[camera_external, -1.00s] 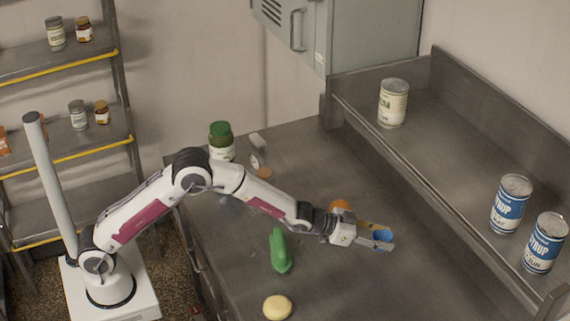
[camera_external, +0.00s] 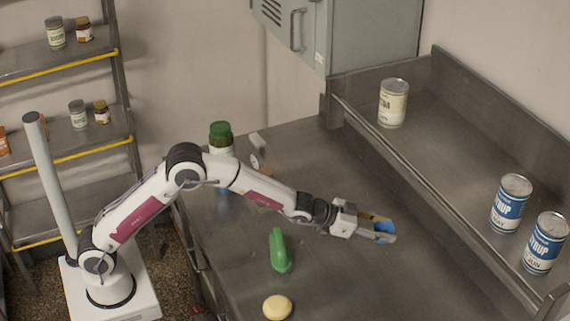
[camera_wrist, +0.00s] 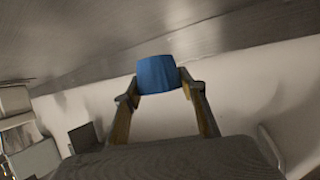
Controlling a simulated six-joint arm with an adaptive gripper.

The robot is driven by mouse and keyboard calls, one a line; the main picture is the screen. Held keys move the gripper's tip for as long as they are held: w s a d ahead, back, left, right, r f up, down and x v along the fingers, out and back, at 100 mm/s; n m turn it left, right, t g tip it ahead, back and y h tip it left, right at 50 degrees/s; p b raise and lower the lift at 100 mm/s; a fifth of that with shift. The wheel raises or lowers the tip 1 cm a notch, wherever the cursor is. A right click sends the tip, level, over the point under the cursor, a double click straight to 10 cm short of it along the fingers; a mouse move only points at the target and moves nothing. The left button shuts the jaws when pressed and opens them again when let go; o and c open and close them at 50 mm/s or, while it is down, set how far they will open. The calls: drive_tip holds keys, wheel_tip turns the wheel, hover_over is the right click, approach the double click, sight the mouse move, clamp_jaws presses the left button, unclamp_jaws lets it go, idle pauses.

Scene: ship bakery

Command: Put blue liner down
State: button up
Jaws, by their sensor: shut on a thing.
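The blue liner (camera_wrist: 158,75) is a small blue piece held between the two fingertips of my gripper (camera_wrist: 160,88) in the wrist view. In the external view my gripper (camera_external: 380,230) is shut on the blue liner (camera_external: 383,238), above the right part of the metal counter. Much of the liner is hidden by the fingers there. I cannot tell its exact height over the counter.
On the counter (camera_external: 330,280) are a green object (camera_external: 279,251), a pale yellow round object (camera_external: 277,307) and a green-lidded jar (camera_external: 221,138). A raised shelf (camera_external: 440,135) at right carries a pale can (camera_external: 393,103) and two blue syrup cans (camera_external: 511,204). Counter around the gripper is bare.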

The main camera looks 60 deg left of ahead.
drive_tip(key=w+a+r+n+y, duration=0.1)
drive_tip(key=w+a+n+y, duration=0.2)
drive_tip(key=a, duration=0.9)
drive_tip(key=w+a+r+n+y, duration=0.1)
drive_tip(key=a+n+y, duration=0.3)
drive_tip(key=a, duration=0.8)
drive_tip(key=w+a+r+n+y, duration=0.2)
drive_tip(key=a+n+y, duration=0.15)
drive_tip(key=a, duration=0.95)
drive_tip(key=s+a+f+n+g+y, duration=0.3)
drive_tip(key=s+a, duration=0.3)
drive_tip(key=a, duration=0.3)
drive_tip(key=shift+f+y, duration=0.35)
drive_tip(key=shift+y, duration=0.2)
drive_tip(key=shift+f, duration=0.1)
drive_tip(key=shift+f, duration=3.05)
drive_tip(key=shift+f, duration=0.1)
drive_tip(key=shift+f, duration=1.75)
